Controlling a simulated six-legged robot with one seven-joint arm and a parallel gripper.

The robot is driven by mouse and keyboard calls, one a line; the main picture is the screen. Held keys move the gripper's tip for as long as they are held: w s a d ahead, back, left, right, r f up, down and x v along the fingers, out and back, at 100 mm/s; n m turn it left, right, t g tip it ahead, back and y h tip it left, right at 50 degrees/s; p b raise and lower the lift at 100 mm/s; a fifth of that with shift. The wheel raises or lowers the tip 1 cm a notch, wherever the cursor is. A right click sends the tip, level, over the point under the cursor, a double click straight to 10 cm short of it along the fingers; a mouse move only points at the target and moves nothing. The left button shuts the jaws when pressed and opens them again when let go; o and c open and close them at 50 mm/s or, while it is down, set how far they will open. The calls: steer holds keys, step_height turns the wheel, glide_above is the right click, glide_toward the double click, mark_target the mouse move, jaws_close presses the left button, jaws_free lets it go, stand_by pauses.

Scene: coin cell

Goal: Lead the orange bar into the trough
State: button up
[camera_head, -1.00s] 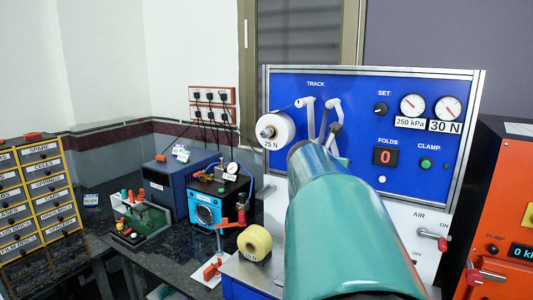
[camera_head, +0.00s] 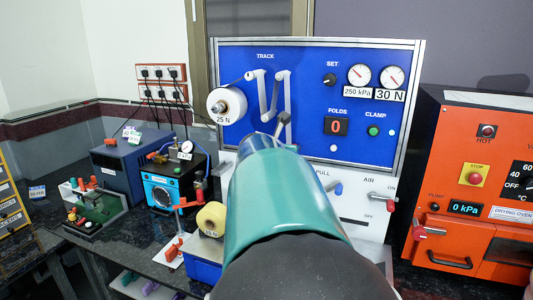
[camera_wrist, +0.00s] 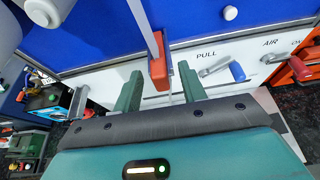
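The orange bar (camera_wrist: 158,73) shows in the wrist view at the lower end of a pale strip (camera_wrist: 148,30) that comes down in front of the blue panel. My gripper (camera_wrist: 160,70) has its two green fingers on either side of the bar, with a visible gap on both sides. It is open, and I cannot tell whether the bar lies at finger depth. In the head view my arm hides the fingers and the bar. I cannot clearly make out the trough in either view.
The blue panel (camera_head: 310,75) carries a white roll (camera_head: 227,104), gauges and knobs. A blue-tipped PULL lever (camera_wrist: 236,71) and a red AIR lever (camera_head: 390,204) stick out below it. A yellow roll (camera_head: 211,219) stands left of my arm, and an orange oven (camera_head: 480,180) stands right.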

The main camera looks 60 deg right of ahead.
steer(key=v, duration=1.3)
steer(key=shift+a+r, duration=0.15)
steer(key=shift+a, duration=0.2)
